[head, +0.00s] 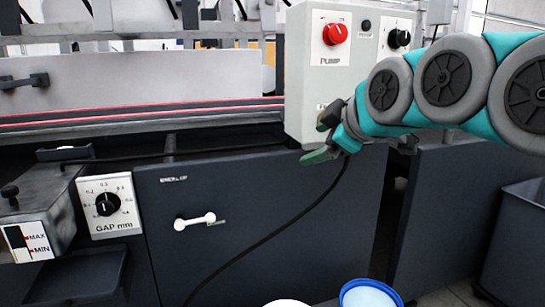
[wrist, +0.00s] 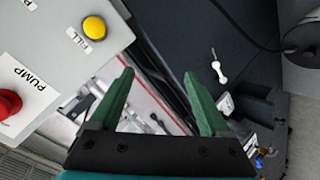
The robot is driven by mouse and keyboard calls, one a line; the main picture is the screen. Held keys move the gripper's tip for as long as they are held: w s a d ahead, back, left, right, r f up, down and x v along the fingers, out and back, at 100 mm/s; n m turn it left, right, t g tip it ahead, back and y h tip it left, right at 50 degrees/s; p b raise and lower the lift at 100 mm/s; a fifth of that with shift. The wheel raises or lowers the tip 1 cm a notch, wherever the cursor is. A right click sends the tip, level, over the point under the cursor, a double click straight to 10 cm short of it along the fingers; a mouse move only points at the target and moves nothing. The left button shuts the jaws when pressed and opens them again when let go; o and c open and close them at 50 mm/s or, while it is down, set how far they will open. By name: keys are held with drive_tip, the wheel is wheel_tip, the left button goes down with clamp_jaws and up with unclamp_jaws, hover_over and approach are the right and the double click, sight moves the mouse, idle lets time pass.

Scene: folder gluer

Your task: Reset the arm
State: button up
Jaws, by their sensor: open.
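My gripper (head: 318,140) is at the end of my teal and grey arm, which reaches in from the right in the head view. It is in front of the lower part of the grey control box (head: 300,75). In the wrist view its two green fingers (wrist: 158,100) are spread apart with nothing between them. The control box carries a red PUMP knob (head: 335,34) and a black knob (head: 399,38). In the wrist view the box shows a yellow FILL button (wrist: 95,27) and part of the red knob (wrist: 8,104).
A dark cabinet (head: 260,200) with a white handle (head: 195,220) stands below. At left are a GAP mm dial (head: 108,204) and a MAX/MIN gauge (head: 30,242). A blue-rimmed container (head: 368,292) is at the bottom. A dark bin (head: 520,240) stands at right. A black cable crosses the cabinet.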

drive_tip(key=s+d+f+m+g+h, duration=0.1)
drive_tip(key=s+f+m+g, duration=0.2)
drive_tip(key=s+f, duration=0.55)
drive_tip(key=s+d+f+m+g+h, duration=0.25)
drive_tip(key=s+f, duration=0.25)
drive_tip(key=f, duration=0.6)
drive_tip(key=s+d+f+m+g, duration=0.1)
drive_tip(key=s+f+m+g, duration=0.4)
drive_tip(key=f, duration=0.5)
drive_tip(key=s+d+f+m+g, duration=0.1)
drive_tip(key=s+f+m, duration=0.1)
drive_tip(key=s, duration=0.4)
drive_tip(key=s+f+m+g, duration=0.1)
drive_tip(key=s+f+m, duration=0.1)
drive_tip(key=s+f, duration=0.2)
drive_tip(key=shift+s+d+f+h, duration=0.25)
drive_tip(key=shift+s+d+h, duration=0.2)
drive_tip(key=shift+s, duration=0.75)
drive_tip(key=shift+g, duration=0.25)
